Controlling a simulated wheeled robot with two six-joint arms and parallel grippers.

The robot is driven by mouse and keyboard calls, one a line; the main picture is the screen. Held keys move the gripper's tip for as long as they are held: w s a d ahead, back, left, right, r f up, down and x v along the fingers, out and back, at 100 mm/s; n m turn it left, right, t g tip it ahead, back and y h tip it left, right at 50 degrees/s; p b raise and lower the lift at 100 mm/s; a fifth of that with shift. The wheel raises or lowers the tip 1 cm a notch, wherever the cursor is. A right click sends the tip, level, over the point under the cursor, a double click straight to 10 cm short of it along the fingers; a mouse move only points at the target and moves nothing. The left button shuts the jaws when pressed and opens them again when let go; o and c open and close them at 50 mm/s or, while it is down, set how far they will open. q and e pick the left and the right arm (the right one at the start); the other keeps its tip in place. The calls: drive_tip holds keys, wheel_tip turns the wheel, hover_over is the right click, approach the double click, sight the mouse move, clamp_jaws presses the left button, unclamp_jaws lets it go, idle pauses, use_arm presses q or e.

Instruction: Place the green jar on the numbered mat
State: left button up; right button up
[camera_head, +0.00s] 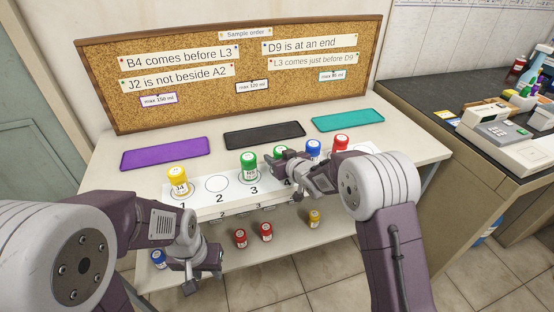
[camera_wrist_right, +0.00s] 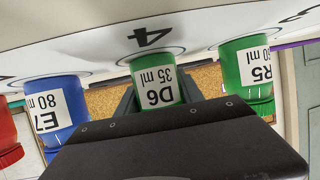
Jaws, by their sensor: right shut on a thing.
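The white numbered mat (camera_head: 217,200) lies on the bench. My right gripper (camera_head: 288,158) is shut on a green jar (camera_head: 279,151) at spot 4. In the right wrist view this jar (camera_wrist_right: 156,88) reads D6, 35 ml, and its base is at the ring of 4. Whether it bears on the mat is hard to tell. Another green jar (camera_head: 249,167) stands on spot 3; it also shows in the wrist view (camera_wrist_right: 245,70). A yellow jar (camera_head: 178,181) stands on spot 1. Spot 2 is empty. My left gripper (camera_head: 204,279) appears open and empty, low in front of the bench.
A blue jar (camera_head: 313,149) labelled E7 and a red jar (camera_head: 341,144) stand right of my right gripper. Purple (camera_head: 164,153), black (camera_head: 264,134) and teal (camera_head: 348,120) pads lie behind. Several small jars, including a red one (camera_head: 240,239), stand on the lower shelf.

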drive_tip(key=shift+r, duration=0.1)
drive_tip(key=shift+s, duration=0.1)
drive_tip(key=o, duration=1.4)
drive_tip(key=shift+r, duration=0.25)
drive_tip(key=v, duration=0.6)
drive_tip(key=p+v, duration=0.1)
drive_tip(key=v, duration=0.5)
drive_tip(key=shift+d+f, duration=0.1)
drive_tip(key=shift+f, duration=0.15)
